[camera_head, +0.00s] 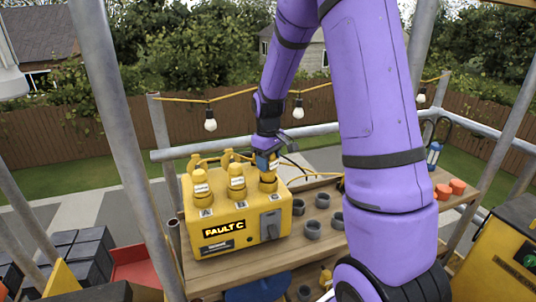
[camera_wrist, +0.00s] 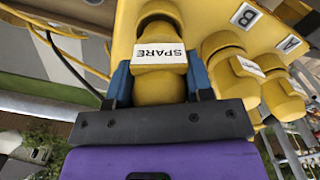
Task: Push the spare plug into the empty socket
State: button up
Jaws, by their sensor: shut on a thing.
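The spare plug (camera_wrist: 160,82) is yellow with a white SPARE label. My gripper (camera_wrist: 161,88) is shut on it, with blue fingers on both sides. In the head view my gripper (camera_head: 266,160) is above the right end of the yellow box (camera_head: 192,228), and the plug (camera_head: 268,184) is upright there. The plug meets a yellow collar on the box; the socket opening is hidden, so I cannot tell how deep it sits. Two other labelled plugs stand to the left, the middle one (camera_head: 237,181) and the left one (camera_head: 201,188).
The box display (camera_head: 223,229) reads FAULT C, beside a grey switch (camera_head: 270,224). Several grey cups (camera_head: 312,229) stand right of the box on the wooden bench (camera_head: 300,254). Orange cups (camera_head: 457,187) and a blue lantern (camera_head: 434,153) are farther right. Scaffold poles (camera_head: 115,120) surround the bench.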

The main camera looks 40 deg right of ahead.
jog(key=shift+f, duration=0.8)
jog(key=shift+f, duration=0.6)
dwell(0.9)
jog(key=o, duration=0.8)
jog(key=shift+c, duration=0.2)
jog(key=shift+r, duration=5.5)
